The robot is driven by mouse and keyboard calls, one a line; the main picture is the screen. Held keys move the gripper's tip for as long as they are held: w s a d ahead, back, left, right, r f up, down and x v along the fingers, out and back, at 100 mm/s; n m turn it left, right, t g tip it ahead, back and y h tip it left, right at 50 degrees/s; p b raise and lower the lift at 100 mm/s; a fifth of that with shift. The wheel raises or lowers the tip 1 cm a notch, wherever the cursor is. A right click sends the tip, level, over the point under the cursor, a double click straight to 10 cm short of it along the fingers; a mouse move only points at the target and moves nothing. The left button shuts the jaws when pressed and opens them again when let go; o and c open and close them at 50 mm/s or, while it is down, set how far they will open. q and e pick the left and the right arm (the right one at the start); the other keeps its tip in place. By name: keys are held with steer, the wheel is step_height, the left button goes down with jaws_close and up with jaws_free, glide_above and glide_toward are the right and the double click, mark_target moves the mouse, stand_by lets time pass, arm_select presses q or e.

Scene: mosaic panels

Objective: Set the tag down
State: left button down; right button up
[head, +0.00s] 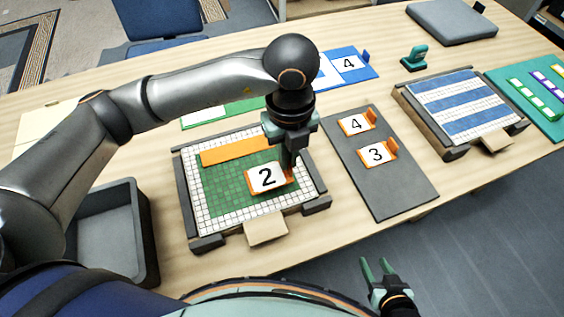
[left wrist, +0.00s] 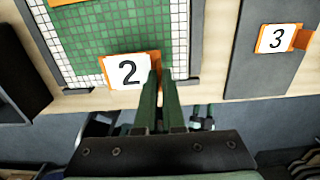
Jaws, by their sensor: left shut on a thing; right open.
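The tag in play is an orange tag with a white face and a black 2 (head: 267,178). My left gripper (head: 290,165) is shut on it, over the lower part of the green and white mosaic panel (head: 215,190). In the left wrist view the tag (left wrist: 127,71) shows at the tips of the left fingers (left wrist: 161,90). I cannot tell whether it touches the panel. Orange tags 4 (head: 356,124) and 3 (head: 376,153) lie on a dark grey mat (head: 400,195) to the right. My right gripper (head: 377,268) is open and empty, off the table's front edge.
An orange strip (head: 236,151) lies across the upper part of the panel. A grey bin (head: 112,232) stands left of it. A blue and white panel (head: 461,105) in a frame is at the right. Blue tag 4 (head: 348,63) is at the back. Bare table shows between mat and right frame.

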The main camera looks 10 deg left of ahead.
arm_select(q)
steer(key=shift+w+a+f, duration=0.4)
steer(key=shift+a+f, duration=0.15)
steer(key=shift+f, duration=0.25)
step_height(320, 180, down, 3)
steer(key=shift+a+f, duration=0.1)
steer(key=shift+w+f, duration=0.1)
steer(key=shift+f, duration=0.3)
steer(key=c, duration=1)
jaws_free()
steer(key=shift+r, duration=0.15)
step_height(320, 180, up, 12)
steer(key=shift+r, duration=0.2)
